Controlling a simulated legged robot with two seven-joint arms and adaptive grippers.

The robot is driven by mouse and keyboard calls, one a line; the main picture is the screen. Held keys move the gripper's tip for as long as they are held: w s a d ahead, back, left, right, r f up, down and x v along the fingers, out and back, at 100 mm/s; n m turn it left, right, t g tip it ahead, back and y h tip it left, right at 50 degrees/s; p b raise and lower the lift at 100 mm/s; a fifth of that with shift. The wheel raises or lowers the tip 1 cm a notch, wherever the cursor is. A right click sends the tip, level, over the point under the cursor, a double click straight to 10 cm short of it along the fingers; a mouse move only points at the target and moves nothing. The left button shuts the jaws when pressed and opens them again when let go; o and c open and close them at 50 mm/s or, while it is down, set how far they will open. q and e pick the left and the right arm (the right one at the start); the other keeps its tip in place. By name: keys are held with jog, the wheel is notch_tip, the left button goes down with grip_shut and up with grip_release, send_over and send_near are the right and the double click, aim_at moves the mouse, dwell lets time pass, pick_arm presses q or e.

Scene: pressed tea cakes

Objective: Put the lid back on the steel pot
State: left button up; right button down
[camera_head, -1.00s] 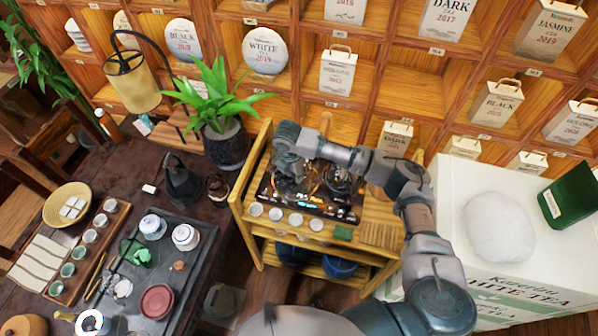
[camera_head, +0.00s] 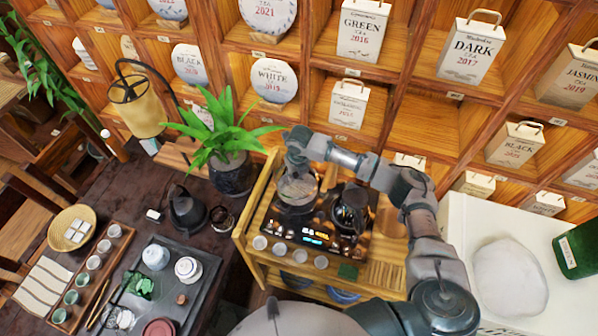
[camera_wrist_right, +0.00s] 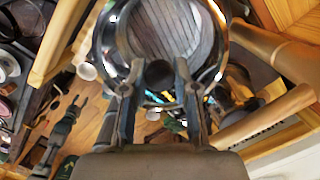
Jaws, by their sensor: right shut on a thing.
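My right gripper (camera_head: 296,168) points down above the left side of the black hot plate. In the right wrist view its two fingers (camera_wrist_right: 159,80) are shut on the dark knob of a shiny round lid (camera_wrist_right: 214,62). The lid's rim is metallic, and wood grain shows within it. A rounded, shiny vessel, which looks like the steel pot (camera_head: 297,192), is right below the gripper on the hot plate (camera_head: 307,238). I cannot tell whether the lid touches the pot.
A dark kettle (camera_head: 350,212) stands close to the right on the same wooden cart. Several small cups (camera_head: 279,250) line the cart's front. A potted plant (camera_head: 232,172) is close on the left. Shelves of tea packages rise behind.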

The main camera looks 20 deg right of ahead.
aim_at(299, 177)
jog(key=f+b, duration=0.2)
jog(key=f, duration=0.1)
jog(key=f+b, duration=0.1)
jog(key=shift+w+d+f, duration=0.15)
jog(key=shift+w, duration=0.2)
jog(key=shift+d+f, duration=0.25)
jog(key=shift+f, duration=0.05)
jog(key=shift+s+d+f+b, duration=0.15)
jog(key=shift+d+f+b, duration=0.15)
jog(key=shift+d+f, duration=0.15)
jog(key=shift+a, duration=0.9)
jog(key=shift+d, duration=0.7)
jog(key=shift+d+p, duration=0.3)
jog(key=shift+p, duration=0.15)
jog(key=shift+a, duration=0.5)
pick_arm(q)
notch_tip(299, 177, down, 3)
jog(key=shift+w+f, duration=0.1)
pick_arm(e)
jog(key=shift+d, duration=0.15)
